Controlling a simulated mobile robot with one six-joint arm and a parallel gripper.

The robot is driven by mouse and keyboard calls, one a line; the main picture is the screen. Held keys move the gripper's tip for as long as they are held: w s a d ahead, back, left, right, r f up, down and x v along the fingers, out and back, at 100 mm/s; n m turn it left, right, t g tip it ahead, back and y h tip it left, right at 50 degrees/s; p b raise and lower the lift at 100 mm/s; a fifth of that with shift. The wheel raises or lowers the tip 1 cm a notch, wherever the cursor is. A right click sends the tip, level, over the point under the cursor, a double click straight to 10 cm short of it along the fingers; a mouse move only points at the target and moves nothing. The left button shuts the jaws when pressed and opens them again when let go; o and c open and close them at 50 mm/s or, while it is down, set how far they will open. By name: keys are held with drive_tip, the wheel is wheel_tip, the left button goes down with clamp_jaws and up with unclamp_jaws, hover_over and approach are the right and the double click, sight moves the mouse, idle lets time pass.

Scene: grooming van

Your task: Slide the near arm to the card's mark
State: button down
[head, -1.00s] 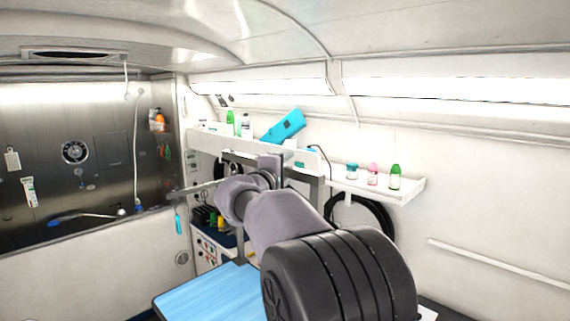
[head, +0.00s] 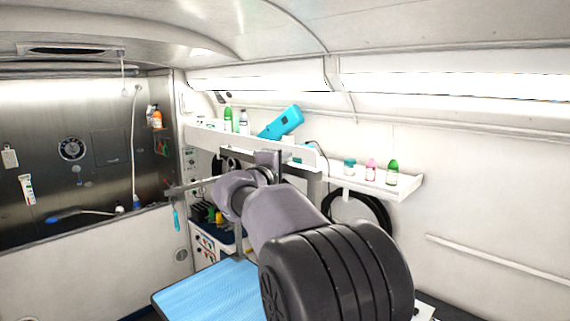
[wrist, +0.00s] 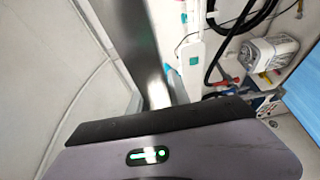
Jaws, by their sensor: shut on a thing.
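A grey metal rod (head: 192,187) sticks out to the left from behind my wrist in the head view and looks like the near arm. A long grey bar (wrist: 128,45) runs down to my gripper (wrist: 157,106) in the wrist view. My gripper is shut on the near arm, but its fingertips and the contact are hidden. In the head view my wrist covers the holding spot. A grey frame (head: 317,191) stands behind it over the blue table (head: 207,290). I cannot make out the card or its mark.
A steel tub wall (head: 95,150) stands at left. A white sheet (head: 424,312) shows at lower right.

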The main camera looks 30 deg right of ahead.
idle(0.8)
wheel_tip(320, 180, down, 24)
drive_tip(key=b, duration=2.7)
drive_tip(key=shift+f+b, duration=0.2)
drive_tip(key=shift+b, duration=0.15)
drive_tip(key=shift+f, duration=0.1)
drive_tip(key=c, duration=1.5)
unclamp_jaws()
drive_tip(key=o, duration=0.3)
drive_tip(key=v, duration=1.7)
drive_tip(key=shift+s+b, duration=0.2)
drive_tip(key=shift+b, duration=0.2)
drive_tip(key=shift+a, duration=0.1)
